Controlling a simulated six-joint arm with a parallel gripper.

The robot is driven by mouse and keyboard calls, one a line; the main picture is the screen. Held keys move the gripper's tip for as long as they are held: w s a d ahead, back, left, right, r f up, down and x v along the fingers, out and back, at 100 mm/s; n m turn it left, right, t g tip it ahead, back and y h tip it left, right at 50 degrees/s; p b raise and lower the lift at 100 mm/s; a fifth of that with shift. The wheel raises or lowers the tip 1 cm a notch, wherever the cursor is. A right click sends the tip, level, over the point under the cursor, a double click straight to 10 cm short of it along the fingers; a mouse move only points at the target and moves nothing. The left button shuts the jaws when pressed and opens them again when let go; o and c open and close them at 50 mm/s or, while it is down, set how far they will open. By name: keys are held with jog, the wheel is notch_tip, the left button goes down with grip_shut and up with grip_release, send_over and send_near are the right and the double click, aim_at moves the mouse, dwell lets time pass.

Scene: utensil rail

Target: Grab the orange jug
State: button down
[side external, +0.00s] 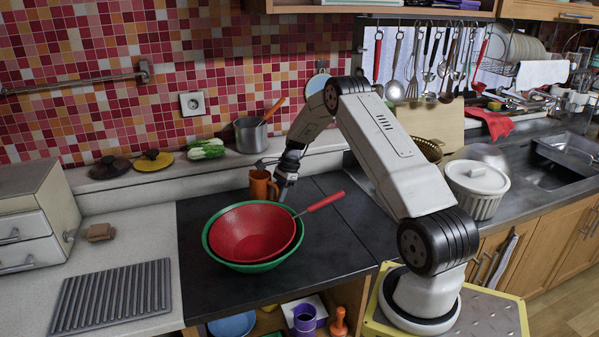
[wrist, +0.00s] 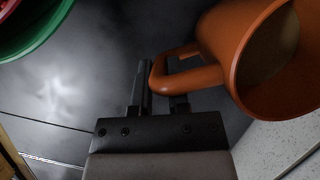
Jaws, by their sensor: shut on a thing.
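The orange jug (side external: 262,186) stands upright at the back of the dark counter, behind the bowls. In the wrist view the jug (wrist: 228,55) fills the right side, with its open mouth toward the right and its handle pointing left. My gripper (side external: 285,184) is at the jug's right side in the side external view. In the wrist view my gripper (wrist: 162,85) has its two dark fingers on either side of the handle, shut on it. The far fingertip is partly hidden behind the handle. I cannot tell whether the jug is lifted off the counter.
A red bowl or strainer (side external: 250,236) with a red handle sits in a green bowl (side external: 230,264) just in front of the jug. A steel pot (side external: 250,136) and green vegetables (side external: 207,149) stand on the ledge behind. Dark counter (side external: 335,240) is clear to the right of the bowls.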

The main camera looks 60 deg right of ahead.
jog(key=shift+r, duration=0.15)
dwell(0.3)
jog(key=shift+r, duration=0.5)
notch_tip(320, 180, up, 2)
jog(key=s+a+r, duration=0.7)
jog(key=s+r, duration=0.2)
jog(key=s, duration=0.3)
jog(key=shift+r, duration=0.35)
